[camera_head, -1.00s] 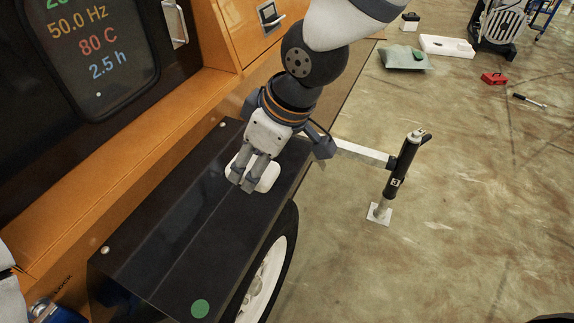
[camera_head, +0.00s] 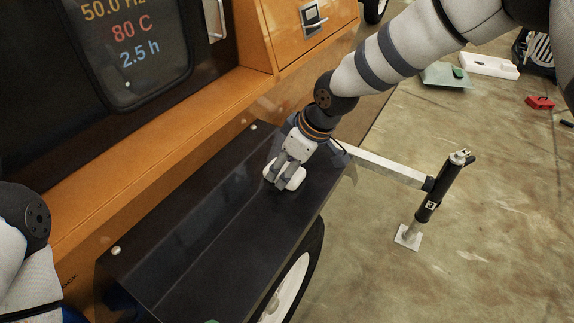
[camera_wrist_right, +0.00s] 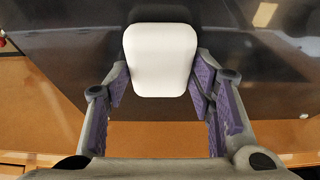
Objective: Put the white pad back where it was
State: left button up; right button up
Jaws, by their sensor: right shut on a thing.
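The white pad (camera_head: 291,177) is a small rounded block over the top of the black fender (camera_head: 190,215). My right gripper (camera_head: 281,173) is at the pad with its fingers pointing down and shut on it. In the right wrist view the pad (camera_wrist_right: 161,60) fills the upper middle, and the fingers of the gripper (camera_wrist_right: 160,82) stand at its left and right sides. I cannot tell whether the pad touches the fender. My left arm shows at the left edge, but its gripper is out of view.
The orange body (camera_head: 180,130) with a dark display (camera_head: 135,50) rises behind the fender. A white bar (camera_head: 385,165) and a black jack (camera_head: 440,195) stand to the right. A red box (camera_head: 540,103) and a white tray (camera_head: 488,66) lie on the open floor.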

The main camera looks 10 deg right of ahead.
jog(key=o, duration=1)
pick_arm(q)
jog(key=shift+w+r+t+p, duration=0.4)
jog(key=shift+w+r+p, duration=0.65)
jog(key=shift+r, duration=0.2)
pick_arm(e)
jog(key=v, duration=1.2)
